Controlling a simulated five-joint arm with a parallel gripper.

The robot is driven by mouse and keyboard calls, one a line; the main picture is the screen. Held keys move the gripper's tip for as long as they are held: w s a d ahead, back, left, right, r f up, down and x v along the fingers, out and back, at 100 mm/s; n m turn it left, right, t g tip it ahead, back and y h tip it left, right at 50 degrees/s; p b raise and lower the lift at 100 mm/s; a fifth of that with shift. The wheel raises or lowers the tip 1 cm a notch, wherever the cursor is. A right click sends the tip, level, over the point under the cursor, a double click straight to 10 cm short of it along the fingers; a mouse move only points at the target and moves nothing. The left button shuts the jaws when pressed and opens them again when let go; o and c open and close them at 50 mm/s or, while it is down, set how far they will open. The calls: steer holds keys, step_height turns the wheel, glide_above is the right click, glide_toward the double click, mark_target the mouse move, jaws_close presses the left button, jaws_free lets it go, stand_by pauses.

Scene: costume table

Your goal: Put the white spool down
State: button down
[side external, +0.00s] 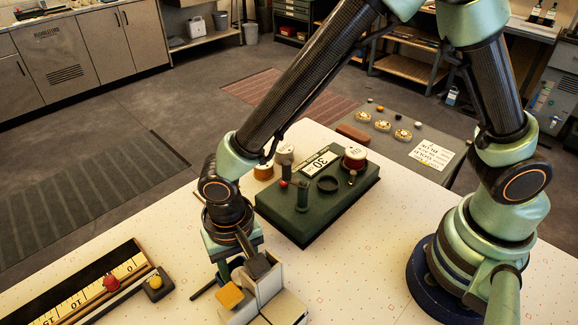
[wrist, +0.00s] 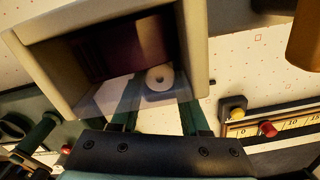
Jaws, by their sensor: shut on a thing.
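The white spool (wrist: 159,78) shows in the wrist view as a pale disc with a dark centre hole. My gripper (wrist: 158,97) has its two green fingers on either side of the spool and is shut on it. The fingers reach into the mouth of a beige open box (wrist: 55,68) with a dark red inner face. Whether the spool touches the box floor, I cannot tell. In the side view my gripper points down at the beige box (side external: 267,283), and the spool is hidden there.
A ruler tray (side external: 85,297) with a red knob lies at the left.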

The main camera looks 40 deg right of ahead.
steer(key=shift+s+d+f, duration=0.1)
steer(key=shift+f, duration=0.7)
steer(key=shift+c, duration=2)
jaws_free()
steer(key=shift+d, duration=0.1)
step_height(320, 180, up, 13)
steer(key=d+r+n+t, duration=0.1)
steer(key=d+r, duration=0.4)
steer(key=d, duration=0.8)
steer(key=w+d+r+n+t, duration=0.1)
steer(key=d+r+t, duration=0.3)
steer(key=d, duration=1)
steer(key=shift+d+r+n+t, duration=0.15)
steer(key=shift+r+n+t, duration=0.15)
steer(key=shift+r+n, duration=0.4)
steer(key=shift+w, duration=0.1)
